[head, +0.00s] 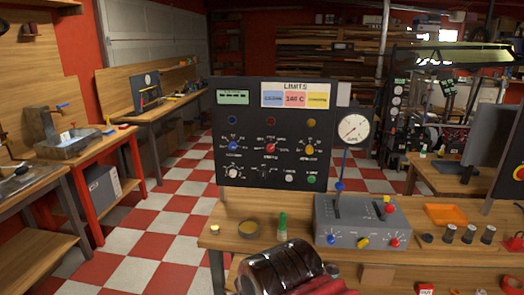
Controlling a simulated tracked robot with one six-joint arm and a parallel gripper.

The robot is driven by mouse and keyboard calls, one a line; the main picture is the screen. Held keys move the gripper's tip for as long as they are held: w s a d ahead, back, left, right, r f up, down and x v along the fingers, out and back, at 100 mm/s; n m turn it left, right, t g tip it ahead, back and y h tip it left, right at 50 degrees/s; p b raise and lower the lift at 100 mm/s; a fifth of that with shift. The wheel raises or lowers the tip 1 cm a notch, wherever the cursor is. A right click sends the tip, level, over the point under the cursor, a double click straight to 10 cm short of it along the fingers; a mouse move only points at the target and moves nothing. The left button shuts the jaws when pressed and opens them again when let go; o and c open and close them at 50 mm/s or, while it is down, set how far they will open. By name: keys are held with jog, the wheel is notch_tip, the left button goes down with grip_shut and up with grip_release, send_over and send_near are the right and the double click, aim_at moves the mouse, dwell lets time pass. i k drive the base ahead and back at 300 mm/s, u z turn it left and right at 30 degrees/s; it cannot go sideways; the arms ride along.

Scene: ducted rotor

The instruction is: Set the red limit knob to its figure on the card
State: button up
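The red limit knob (270,148) sits in the middle of the black panel (330,150), between a blue knob (233,147) and a yellow knob (309,149). Marks ring the red knob, but its scale and pointer direction are too small to read. The LIMITS card (295,88) is at the panel's top, with blue, red and yellow fields. The red field (296,99) shows a figure that seems to end in "40 C"; its first digit is unclear. My gripper is not visible. A dark rounded part with red at the bottom seems to be my own arm.
A grey lever box (362,222) stands on the bench before the panel's right part, with a round gauge (353,129) above it. A green-capped bottle (282,228) and a shallow bowl (249,228) stand left of it. An orange tray (446,214) lies right.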

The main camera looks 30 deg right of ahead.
aim_at(270, 147)
jog(key=i, duration=0.9)
jog(key=z, duration=0.05)
